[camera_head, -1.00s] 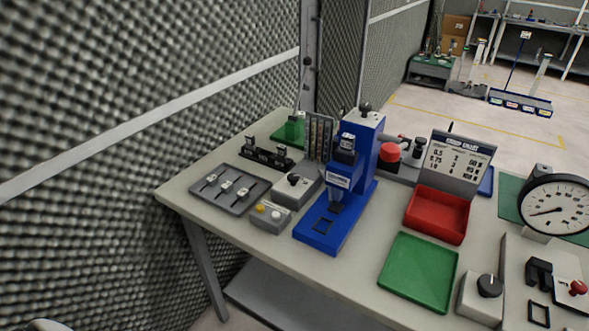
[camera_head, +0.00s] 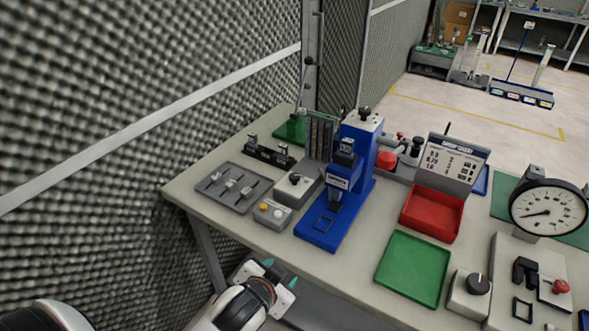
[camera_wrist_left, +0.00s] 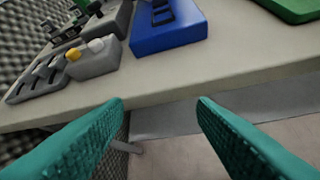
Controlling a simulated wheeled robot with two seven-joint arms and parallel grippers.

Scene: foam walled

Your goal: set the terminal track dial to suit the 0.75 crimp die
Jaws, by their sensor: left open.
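A blue crimp press (camera_head: 340,200) stands mid-table. I cannot read either dial's setting or tell which is the track dial. A printed chart (camera_head: 455,162) has rows seemingly including 0.75; its small text is blurred. My left gripper (camera_head: 280,272) is open and empty off the table's front edge, apart from both dials. My right gripper is out of view.
A button box (camera_head: 272,214) and slider panel (camera_head: 233,188) are at the left front. A red tray (camera_head: 433,232) and green tray (camera_head: 413,268) lie right of the press. A round gauge (camera_head: 548,212) stands far right. A foam wall (camera_head: 90,120) borders the left.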

